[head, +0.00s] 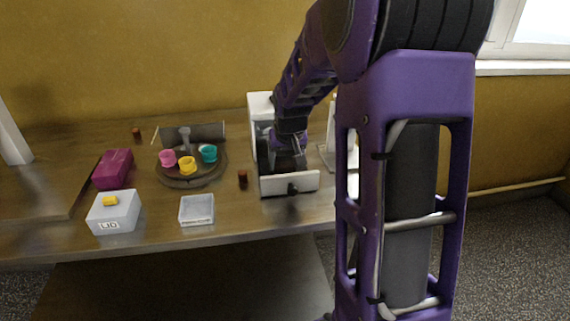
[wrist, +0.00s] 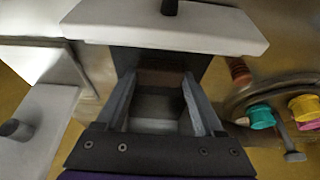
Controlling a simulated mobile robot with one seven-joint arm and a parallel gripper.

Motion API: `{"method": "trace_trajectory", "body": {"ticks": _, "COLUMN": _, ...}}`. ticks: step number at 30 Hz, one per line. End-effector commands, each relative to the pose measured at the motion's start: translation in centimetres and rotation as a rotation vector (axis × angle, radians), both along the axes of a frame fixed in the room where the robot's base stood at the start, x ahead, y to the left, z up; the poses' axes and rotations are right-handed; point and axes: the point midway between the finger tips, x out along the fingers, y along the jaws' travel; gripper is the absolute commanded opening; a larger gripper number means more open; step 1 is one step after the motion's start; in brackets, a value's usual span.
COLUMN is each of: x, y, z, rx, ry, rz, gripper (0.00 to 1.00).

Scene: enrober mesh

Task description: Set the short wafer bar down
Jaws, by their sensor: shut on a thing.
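My gripper (head: 288,162) reaches down into an open drawer with a white front (head: 290,184) and dark knob. In the wrist view my gripper (wrist: 160,82) has its two grey fingers apart, closed on a brown block, which I take for the short wafer bar (wrist: 160,78). Its lower part is hard to make out. The drawer front (wrist: 165,28) lies just beyond the fingertips there. In the head view the gripper and drawer wall hide the bar. I cannot tell whether the bar touches the drawer floor.
A round turntable (head: 189,183) with pink, yellow and teal cups stands left of the drawer. A small brown piece (head: 242,177) stands between them. A clear tray (head: 197,210), a white box (head: 114,218) and a magenta box (head: 113,169) are further left. A white stand is on the right.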

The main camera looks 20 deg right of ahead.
Motion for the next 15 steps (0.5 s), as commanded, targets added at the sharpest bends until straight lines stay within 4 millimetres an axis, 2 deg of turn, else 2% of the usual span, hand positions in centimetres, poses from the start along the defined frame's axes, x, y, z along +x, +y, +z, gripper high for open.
{"method": "trace_trajectory", "body": {"ticks": 10, "x": -0.01, "y": 0.00, "z": -0.46, "rx": 0.000, "ry": 0.001, "rz": 0.000, "gripper": 0.39}}
{"method": "trace_trajectory", "body": {"ticks": 11, "x": -0.01, "y": 0.00, "z": -0.29, "rx": 0.000, "ry": 0.000, "rz": 0.000, "gripper": 0.75}}
{"method": "trace_trajectory", "body": {"ticks": 15, "x": -0.02, "y": 0.00, "z": -0.27, "rx": 0.000, "ry": 0.001, "rz": 0.000, "gripper": 1.00}}
